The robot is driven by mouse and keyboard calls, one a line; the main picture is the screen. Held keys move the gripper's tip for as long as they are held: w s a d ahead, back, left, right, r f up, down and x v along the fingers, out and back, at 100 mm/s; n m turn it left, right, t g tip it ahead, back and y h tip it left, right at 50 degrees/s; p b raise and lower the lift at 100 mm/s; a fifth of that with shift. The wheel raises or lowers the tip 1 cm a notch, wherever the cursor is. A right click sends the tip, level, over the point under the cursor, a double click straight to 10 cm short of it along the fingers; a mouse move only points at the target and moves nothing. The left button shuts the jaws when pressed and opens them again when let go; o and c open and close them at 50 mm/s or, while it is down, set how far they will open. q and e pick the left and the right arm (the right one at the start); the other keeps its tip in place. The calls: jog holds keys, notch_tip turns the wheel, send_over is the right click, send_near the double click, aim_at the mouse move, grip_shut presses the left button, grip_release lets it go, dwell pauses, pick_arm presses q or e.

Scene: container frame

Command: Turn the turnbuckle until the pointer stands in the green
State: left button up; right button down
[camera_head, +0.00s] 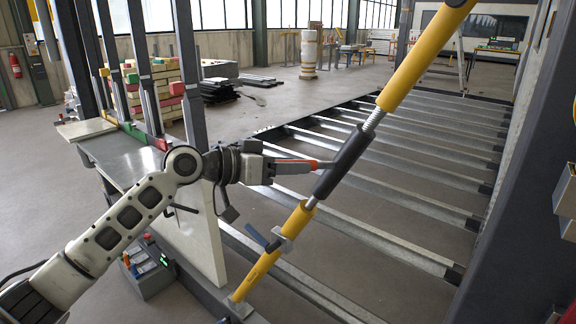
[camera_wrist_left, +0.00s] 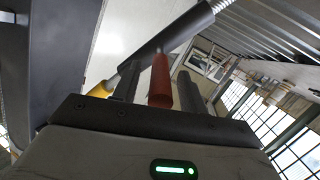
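The turnbuckle's dark grey sleeve (camera_head: 341,163) sits on a slanting yellow strut (camera_head: 425,57), with bare thread above it; the sleeve also shows in the left wrist view (camera_wrist_left: 165,42). A red-orange bar (camera_head: 318,165) stands out from the sleeve towards my left gripper (camera_head: 292,165). In the left wrist view this red bar (camera_wrist_left: 160,80) lies between my two separated fingers, with narrow gaps seeming to show beside it. A strip with yellow, green (camera_head: 133,131) and red sections runs along the bench edge. I cannot make out the pointer. My right gripper is not in view.
A blue lever (camera_head: 257,236) with a metal clamp sits on the lower yellow strut (camera_head: 262,272). Dark posts rise at the bench (camera_head: 115,160). A control box (camera_head: 150,270) stands below. Metal cross-members (camera_head: 375,200) span the floor behind the strut. A dark column stands at right.

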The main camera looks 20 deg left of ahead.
pick_arm(q)
jog(key=shift+a, duration=0.1)
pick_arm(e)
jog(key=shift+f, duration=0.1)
pick_arm(q)
jog(key=b+v, duration=0.3)
jog(key=v, duration=1.2)
jog(key=shift+s+a+b, duration=0.2)
jog(key=shift+s+b, duration=0.15)
jog(key=shift+b, duration=0.05)
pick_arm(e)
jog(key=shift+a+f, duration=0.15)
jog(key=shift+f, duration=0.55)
pick_arm(q)
jog(key=shift+r, duration=0.15)
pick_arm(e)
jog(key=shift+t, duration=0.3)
